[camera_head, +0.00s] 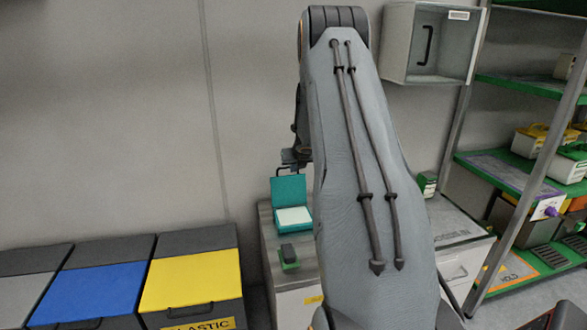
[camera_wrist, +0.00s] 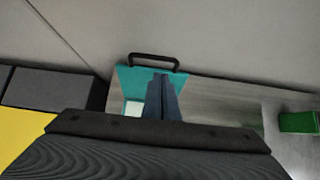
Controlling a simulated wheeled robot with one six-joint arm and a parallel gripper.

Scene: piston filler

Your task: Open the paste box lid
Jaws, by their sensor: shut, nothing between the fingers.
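The teal paste box (camera_head: 308,226) stands on a grey cabinet, left of my arm. Its teal lid (camera_head: 288,189) is raised and stands roughly upright at the back, showing the white inside (camera_head: 293,215). The lid also shows in the wrist view (camera_wrist: 128,76), with its black handle (camera_wrist: 153,57) along the top edge. My gripper (camera_wrist: 162,78) is shut and empty, its fingertips in front of the lid just below the handle in the picture. I cannot tell whether they touch the lid. In the head view my gripper (camera_head: 292,160) is small and dark beside the handle, partly hidden by my arm.
A green and black item (camera_head: 288,257) sits in front of the box. Bins with grey, blue and yellow (camera_head: 190,281) lids stand at left. A wall cabinet (camera_head: 430,42) hangs at upper right, beside a green shelf rack (camera_head: 510,175). A wall is close behind the box.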

